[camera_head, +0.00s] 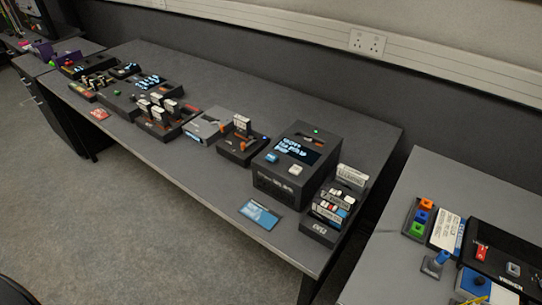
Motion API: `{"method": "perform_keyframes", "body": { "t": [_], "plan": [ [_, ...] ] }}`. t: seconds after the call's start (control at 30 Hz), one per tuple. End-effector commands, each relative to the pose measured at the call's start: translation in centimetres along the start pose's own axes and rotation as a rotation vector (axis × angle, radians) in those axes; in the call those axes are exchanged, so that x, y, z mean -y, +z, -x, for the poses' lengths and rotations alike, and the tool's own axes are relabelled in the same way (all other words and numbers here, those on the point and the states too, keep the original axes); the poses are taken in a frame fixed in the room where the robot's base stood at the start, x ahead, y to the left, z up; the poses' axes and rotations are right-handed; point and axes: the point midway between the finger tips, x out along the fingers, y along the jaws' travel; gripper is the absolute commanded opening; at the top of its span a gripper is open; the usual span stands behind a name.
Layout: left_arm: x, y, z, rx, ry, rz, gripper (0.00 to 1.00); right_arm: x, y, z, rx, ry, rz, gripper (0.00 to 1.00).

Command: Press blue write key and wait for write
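A dark box-shaped device (276,184) stands near the right end of the long grey table. The blue key (271,157) is on its sloping front, at the left. A white key (295,169) sits to the right of the blue one. The lit screen (298,150) above the keys carries pale blue text too small to read. A green light (316,131) glows on the device's top. Nothing touches the blue key. Neither of my grippers is in view.
A rack of small modules (328,209) stands right of the device. A blue card (259,214) lies in front. A dark unit with an orange lever (236,150) stands to the left. A gap separates the long table from the right table (400,275). The floor (130,240) is clear.

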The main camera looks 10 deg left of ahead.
Motion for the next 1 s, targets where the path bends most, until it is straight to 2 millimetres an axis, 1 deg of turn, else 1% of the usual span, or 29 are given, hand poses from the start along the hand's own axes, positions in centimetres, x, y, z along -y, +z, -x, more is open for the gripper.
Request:
{"method": "perform_keyframes", "body": {
  "t": [0.03,0.17,0.2,0.27,0.3,1.0],
  "plan": [
    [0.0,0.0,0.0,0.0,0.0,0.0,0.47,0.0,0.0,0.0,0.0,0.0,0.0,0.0],
    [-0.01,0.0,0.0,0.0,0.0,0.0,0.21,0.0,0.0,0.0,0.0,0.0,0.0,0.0],
    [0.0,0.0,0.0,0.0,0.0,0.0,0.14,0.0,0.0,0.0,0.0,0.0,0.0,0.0],
    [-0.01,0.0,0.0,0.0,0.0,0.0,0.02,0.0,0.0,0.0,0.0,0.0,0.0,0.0],
    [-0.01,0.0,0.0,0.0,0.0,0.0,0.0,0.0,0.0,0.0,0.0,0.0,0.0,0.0],
    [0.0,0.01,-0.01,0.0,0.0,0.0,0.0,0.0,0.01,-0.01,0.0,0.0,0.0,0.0]
  ]
}}
